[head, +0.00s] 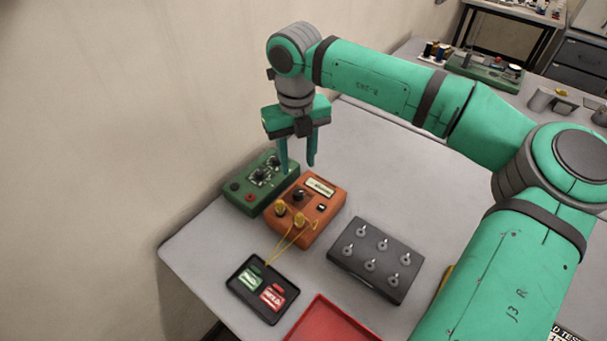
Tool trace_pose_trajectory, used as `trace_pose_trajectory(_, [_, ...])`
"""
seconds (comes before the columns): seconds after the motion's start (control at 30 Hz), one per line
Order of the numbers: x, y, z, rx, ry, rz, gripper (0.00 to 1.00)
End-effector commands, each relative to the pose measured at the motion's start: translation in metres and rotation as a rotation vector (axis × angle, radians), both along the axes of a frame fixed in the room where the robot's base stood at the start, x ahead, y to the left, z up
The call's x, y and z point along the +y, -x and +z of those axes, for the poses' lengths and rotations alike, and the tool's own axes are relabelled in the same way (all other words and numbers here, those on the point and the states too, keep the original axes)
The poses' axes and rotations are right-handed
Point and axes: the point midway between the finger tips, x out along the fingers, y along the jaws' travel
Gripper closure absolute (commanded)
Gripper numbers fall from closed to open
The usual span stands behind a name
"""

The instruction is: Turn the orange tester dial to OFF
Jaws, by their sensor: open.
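The orange tester (325,209) sits on the grey table, with a pale label at its far end. A dark dial (299,195) is on its top face, and its pointer setting is too small to read. Two yellow knobs or plugs are near its front, with thin yellow leads running towards the black tray. My gripper (298,168) points down with its fingers apart and empty. It appears above the far side of the orange tester, near the green box; its exact height over them is hard to tell.
A green box (247,201) with dark knobs stands left of the tester. A dark block with several pegs (391,277) is to the right. A black tray (240,287) with green and red tags and a red tray (322,317) lie in front.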

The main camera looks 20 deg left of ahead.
Motion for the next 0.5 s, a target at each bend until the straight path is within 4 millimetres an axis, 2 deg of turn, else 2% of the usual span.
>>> trace_pose_trajectory(0.17, [0.001,0.001,-0.019,0.003,-0.001,0.003,0.6])
trace_pose_trajectory(0.5, [0.001,0.001,-0.078,0.003,-0.001,0.003,0.6])
